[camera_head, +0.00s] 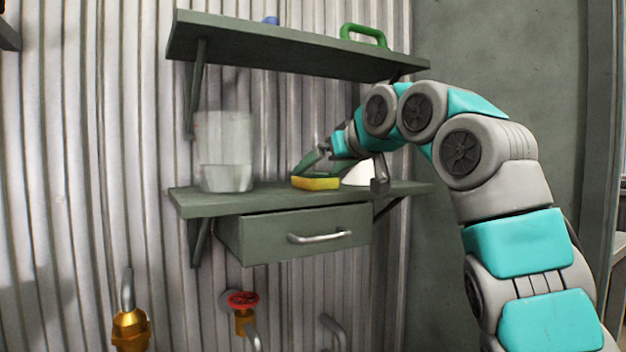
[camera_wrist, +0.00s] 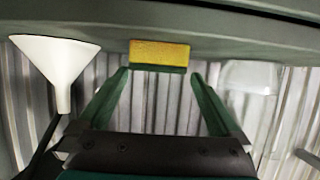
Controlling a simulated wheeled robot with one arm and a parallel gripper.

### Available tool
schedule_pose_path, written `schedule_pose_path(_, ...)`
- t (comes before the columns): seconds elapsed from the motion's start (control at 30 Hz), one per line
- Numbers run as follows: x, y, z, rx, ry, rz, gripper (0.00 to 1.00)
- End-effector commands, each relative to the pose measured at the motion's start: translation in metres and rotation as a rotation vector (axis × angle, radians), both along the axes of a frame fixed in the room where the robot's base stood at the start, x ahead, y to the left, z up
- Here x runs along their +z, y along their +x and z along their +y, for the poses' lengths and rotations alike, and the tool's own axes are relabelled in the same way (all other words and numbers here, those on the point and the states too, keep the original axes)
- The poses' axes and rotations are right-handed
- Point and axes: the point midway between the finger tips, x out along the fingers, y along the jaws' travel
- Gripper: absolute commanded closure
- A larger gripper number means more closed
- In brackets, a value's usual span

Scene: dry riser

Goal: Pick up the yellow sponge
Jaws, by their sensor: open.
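The yellow sponge (camera_head: 316,183) lies on the lower grey-green shelf (camera_head: 225,204), between a clear container and a white funnel. It has a thin dark green layer along one side. My gripper (camera_head: 308,163) is at the sponge, just above it in the head view. In the wrist view, which appears upside down, the sponge (camera_wrist: 160,53) is centred just beyond the fingertips of my open gripper (camera_wrist: 160,73). The fingers are spread wider than the sponge, with nothing held between them. Whether a finger touches the sponge cannot be told.
The clear container (camera_head: 226,150) stands left of the sponge. The white funnel (camera_head: 357,174) is close on the right, partly hidden by my arm. An upper shelf (camera_head: 280,53) overhangs, carrying a green handled object (camera_head: 364,37). A drawer (camera_head: 275,240) sits below.

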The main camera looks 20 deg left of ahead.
Motion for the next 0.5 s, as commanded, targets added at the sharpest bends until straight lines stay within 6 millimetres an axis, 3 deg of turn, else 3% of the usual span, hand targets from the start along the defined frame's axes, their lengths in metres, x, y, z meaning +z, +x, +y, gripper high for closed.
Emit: schedule_pose_path(0.5,-0.021,0.033,0.033,-0.001,0.001,0.000,0.00)
